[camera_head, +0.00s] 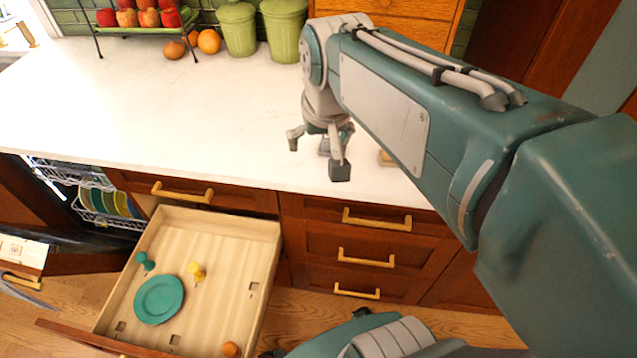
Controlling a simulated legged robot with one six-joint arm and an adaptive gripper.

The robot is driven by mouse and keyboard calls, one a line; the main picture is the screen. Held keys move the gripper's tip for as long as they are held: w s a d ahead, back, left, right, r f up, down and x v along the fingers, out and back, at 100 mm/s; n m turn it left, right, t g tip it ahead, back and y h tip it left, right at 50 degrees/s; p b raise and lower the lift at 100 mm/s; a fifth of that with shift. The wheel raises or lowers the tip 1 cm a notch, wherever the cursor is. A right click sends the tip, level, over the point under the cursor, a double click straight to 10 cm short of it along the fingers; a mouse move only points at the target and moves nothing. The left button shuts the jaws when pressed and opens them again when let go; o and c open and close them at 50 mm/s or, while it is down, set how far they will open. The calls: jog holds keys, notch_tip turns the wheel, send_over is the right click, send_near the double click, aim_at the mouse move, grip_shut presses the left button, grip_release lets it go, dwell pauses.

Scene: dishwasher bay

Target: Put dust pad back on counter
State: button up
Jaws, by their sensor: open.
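My gripper (322,153) points down over the white counter (130,110), near its front edge. Its fingers are spread and nothing shows between them. A small tan block (386,158) lies on the counter just right of the gripper, apart from it. My arm hides part of this block, and I cannot tell if it is the dust pad. No other thing in view is clearly a dust pad.
An open drawer (255,295) below holds a teal plate (159,299), a teal item (145,261), a yellow item (197,271) and an orange one (231,349). Green canisters (237,30) and a fruit rack stand at the back. An open dishwasher rack (100,203) is left. The counter's middle is clear.

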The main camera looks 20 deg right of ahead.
jog(key=s+a+f+n+t, duration=0.2)
jog(key=s+a+f, duration=0.1)
jog(key=s, duration=0.5)
jog(key=shift+s+f, duration=0.15)
jog(key=shift+s, duration=0.25)
